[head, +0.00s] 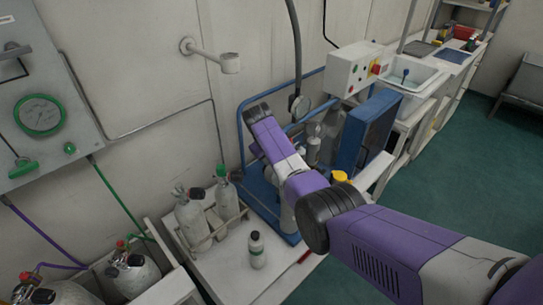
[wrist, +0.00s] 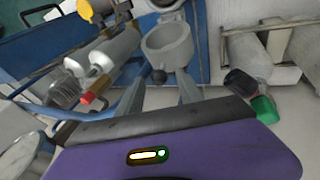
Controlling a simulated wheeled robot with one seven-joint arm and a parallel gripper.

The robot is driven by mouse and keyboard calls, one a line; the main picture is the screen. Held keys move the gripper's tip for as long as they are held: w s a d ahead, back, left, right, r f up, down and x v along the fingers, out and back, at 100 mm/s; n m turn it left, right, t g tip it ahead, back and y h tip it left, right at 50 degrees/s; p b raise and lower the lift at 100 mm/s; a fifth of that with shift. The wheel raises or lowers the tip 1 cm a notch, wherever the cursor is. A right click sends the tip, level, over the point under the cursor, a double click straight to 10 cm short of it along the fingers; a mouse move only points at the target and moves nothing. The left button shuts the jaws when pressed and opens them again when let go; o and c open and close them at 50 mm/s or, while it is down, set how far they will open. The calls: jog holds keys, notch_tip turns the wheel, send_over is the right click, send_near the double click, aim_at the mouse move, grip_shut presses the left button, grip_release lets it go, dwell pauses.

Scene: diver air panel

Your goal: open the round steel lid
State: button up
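A round grey metal piece (wrist: 168,46) with a raised rim and a paler round face shows in the upper middle of the wrist view. It looks like the steel lid on its housing. A small black ball knob (wrist: 159,76) sits at its near edge. My gripper (wrist: 160,92) has its two grey fingers apart, with the knob in the gap between them as seen from the wrist. I cannot tell whether either finger touches it. In the head view, my purple arm hides the gripper and the lid.
A blue frame (head: 241,135) with hoses and a blue panel (head: 369,128) surrounds the work spot. Grey bottles (head: 193,219) stand left of it, with a small bottle (head: 257,250) on the white bench. The green floor (head: 445,170) at right is clear.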

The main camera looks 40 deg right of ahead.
aim_at(269, 175)
jog(key=v, duration=0.7)
jog(key=shift+r, duration=0.35)
jog(key=shift+s+a, duration=0.1)
